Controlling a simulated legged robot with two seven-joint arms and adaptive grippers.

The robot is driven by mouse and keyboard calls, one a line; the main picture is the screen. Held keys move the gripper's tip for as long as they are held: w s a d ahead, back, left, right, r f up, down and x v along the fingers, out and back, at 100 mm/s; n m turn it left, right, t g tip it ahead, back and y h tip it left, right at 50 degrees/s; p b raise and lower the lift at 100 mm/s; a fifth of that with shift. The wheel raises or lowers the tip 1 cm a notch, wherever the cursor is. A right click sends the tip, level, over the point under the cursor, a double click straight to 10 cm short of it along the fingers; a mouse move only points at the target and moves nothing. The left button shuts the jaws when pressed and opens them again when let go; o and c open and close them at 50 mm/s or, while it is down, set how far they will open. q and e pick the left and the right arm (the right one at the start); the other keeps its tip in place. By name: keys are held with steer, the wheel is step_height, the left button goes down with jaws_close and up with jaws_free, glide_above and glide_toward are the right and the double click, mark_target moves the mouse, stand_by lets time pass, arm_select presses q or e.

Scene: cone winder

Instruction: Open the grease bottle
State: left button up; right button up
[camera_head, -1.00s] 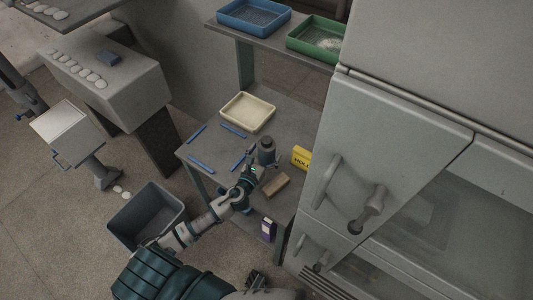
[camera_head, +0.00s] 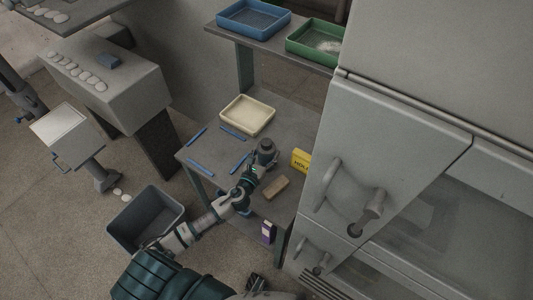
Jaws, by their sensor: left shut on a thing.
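The grease bottle appears to be the grey cylinder with a darker top (camera_head: 265,149) at the front of the grey table. It looks roughly upright. My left gripper (camera_head: 258,167) reaches it from the lower left and is shut on its lower part, which the fingers partly hide. The top of the bottle is free of any gripper, and I cannot make out whether the cap is separate. A dark mechanical part at the bottom edge may be my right gripper (camera_head: 257,283); its fingers are not clear.
The table (camera_head: 213,152) bears a cream tray (camera_head: 248,114), several blue sticks, a brown block (camera_head: 276,188) and a yellow box (camera_head: 300,160). A purple-and-white box (camera_head: 267,232) sits lower. A grey cabinet (camera_head: 400,130) with handles stands close right. A dark bin (camera_head: 146,218) stands left.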

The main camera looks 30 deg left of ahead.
mark_target(263, 151)
arm_select(q)
step_height(263, 151, up, 4)
steer(key=shift+f+p, duration=0.1)
steer(key=shift+p, duration=0.7)
steer(key=s+a+r, duration=0.1)
steer(key=s+a, duration=0.1)
steer(key=s, duration=1.4)
steer(key=shift+b, duration=0.35)
arm_select(e)
steer(key=shift+s+d+f, duration=0.15)
steer(key=shift+s+f, duration=0.65)
steer(key=shift+f, duration=0.1)
arm_select(q)
steer(key=shift+r, duration=0.1)
steer(key=o, duration=0.6)
steer(key=c, duration=0.8)
steer(key=shift+o, duration=0.2)
arm_select(e)
steer(key=shift+s+f, duration=0.1)
steer(key=shift+s, duration=0.15)
